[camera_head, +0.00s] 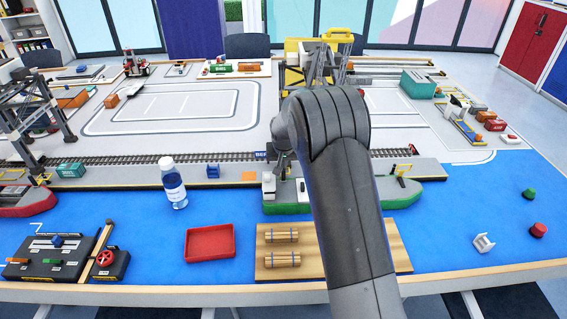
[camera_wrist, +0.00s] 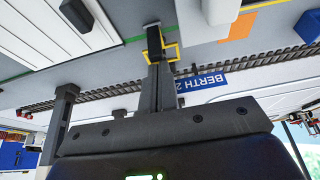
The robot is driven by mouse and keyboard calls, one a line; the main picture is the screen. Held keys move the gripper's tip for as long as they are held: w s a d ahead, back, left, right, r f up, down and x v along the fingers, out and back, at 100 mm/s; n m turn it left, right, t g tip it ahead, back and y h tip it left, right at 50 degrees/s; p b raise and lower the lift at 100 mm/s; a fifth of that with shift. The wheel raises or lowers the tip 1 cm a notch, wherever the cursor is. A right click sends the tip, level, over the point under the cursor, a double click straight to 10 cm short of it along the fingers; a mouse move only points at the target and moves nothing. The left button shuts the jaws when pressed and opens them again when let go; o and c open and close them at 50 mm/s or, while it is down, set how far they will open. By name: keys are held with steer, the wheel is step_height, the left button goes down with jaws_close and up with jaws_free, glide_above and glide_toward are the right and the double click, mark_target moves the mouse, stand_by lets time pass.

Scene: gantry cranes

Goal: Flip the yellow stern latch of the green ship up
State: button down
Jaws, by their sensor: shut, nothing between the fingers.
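The green ship (camera_head: 285,209) lies along the quay in the head view, its middle hidden behind my arm. In the wrist view a yellow loop (camera_wrist: 172,58), which looks like the stern latch, stands by the quay side of the ship's green edge (camera_wrist: 133,39). My gripper (camera_wrist: 153,32) is shut and empty, its fingers reaching down at the loop. The fingers overlap the loop in the picture; I cannot tell whether they touch it.
Behind the loop are the rail track (camera_wrist: 228,67) and the blue BERTH 2 sign (camera_wrist: 202,81). A yellow crane (camera_head: 332,45) rises close behind my arm. A bottle (camera_head: 173,186), a red tray (camera_head: 210,242) and a log board (camera_head: 281,262) stand in front.

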mark_target(283, 175)
steer(key=shift+s+t, duration=0.5)
steer(key=shift+t, duration=0.1)
steer(key=shift+s+a+t, duration=0.1)
steer(key=shift+s+t, duration=0.45)
steer(key=shift+t, duration=0.15)
steer(key=s+t, duration=0.2)
steer(key=t, duration=0.1)
steer(key=shift+s+f, duration=0.1)
steer(key=shift+f, duration=0.2)
steer(key=shift+s+f, duration=0.3)
steer(key=shift+s, duration=0.2)
steer(key=shift+s+f, duration=0.25)
steer(key=shift+s, duration=0.2)
steer(key=shift+w+f, duration=0.15)
steer(key=shift+w, duration=0.65)
